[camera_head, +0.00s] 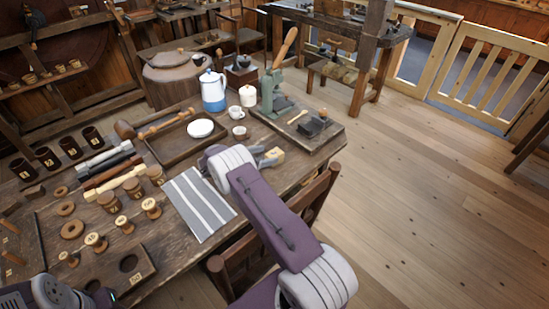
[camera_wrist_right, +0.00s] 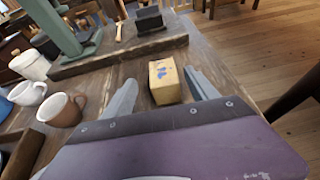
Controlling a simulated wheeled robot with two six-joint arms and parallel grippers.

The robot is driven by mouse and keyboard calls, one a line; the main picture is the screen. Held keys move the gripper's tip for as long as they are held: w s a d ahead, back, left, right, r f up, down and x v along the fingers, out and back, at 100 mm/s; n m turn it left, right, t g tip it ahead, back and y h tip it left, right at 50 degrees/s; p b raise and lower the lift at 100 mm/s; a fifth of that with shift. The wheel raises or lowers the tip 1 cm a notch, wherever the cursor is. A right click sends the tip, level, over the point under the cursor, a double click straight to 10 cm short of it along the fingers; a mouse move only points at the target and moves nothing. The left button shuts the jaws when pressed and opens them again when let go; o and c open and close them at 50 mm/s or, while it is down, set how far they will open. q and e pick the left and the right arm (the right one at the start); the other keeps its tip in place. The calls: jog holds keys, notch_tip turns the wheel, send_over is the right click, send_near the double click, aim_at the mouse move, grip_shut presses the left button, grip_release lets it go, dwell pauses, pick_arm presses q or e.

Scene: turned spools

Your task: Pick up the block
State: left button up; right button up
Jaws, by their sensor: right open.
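The block (camera_wrist_right: 164,80) is a small yellow wooden block with blue marks on its face. In the right wrist view it rests on the worktable between the two grey fingers of my open right gripper (camera_wrist_right: 160,88). Gaps show on both sides, so it does not look gripped. In the head view the block (camera_head: 277,154) sits near the table's right edge, at the tip of my right gripper (camera_head: 266,157). Only a wrist part of my left arm shows at the lower left of the head view; its fingers are out of view.
A board (camera_head: 335,131) with a green press (camera_head: 270,92) lies just beyond the block. A brown cup (camera_wrist_right: 62,109) and a white mug (camera_wrist_right: 27,93) stand left of the gripper. A striped cloth (camera_head: 199,204) and a chair (camera_head: 318,205) are nearer.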

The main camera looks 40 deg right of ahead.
aim_at(272, 154)
jog(key=x, duration=0.4)
jog(key=shift+s+d+f, duration=0.1)
jog(key=shift+s, duration=0.15)
grip_shut()
